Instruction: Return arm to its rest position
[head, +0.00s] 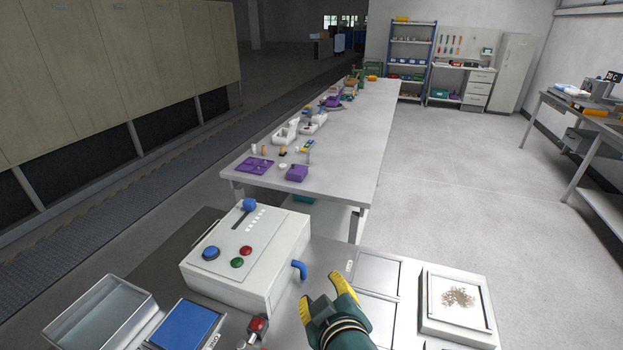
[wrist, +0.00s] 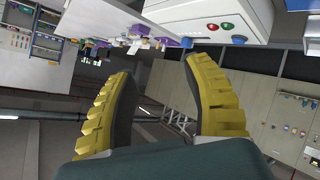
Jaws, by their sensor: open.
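My gripper (head: 323,294) has yellow ridged fingers and a dark green arm behind it. In the head view it is at the bottom centre, over the near worktop, just right of the white control box (head: 248,262). In the wrist view the gripper (wrist: 160,90) shows its two yellow fingers spread wide apart with nothing between them. It is open and empty. The wrist view is strongly tilted, and the white control box (wrist: 215,18) shows at its top. Most of my arm is out of the head view.
A blue hooked handle (head: 299,270) sticks out close to the gripper. A long table (head: 345,150) stands beyond. The floor at right (head: 450,190) is clear.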

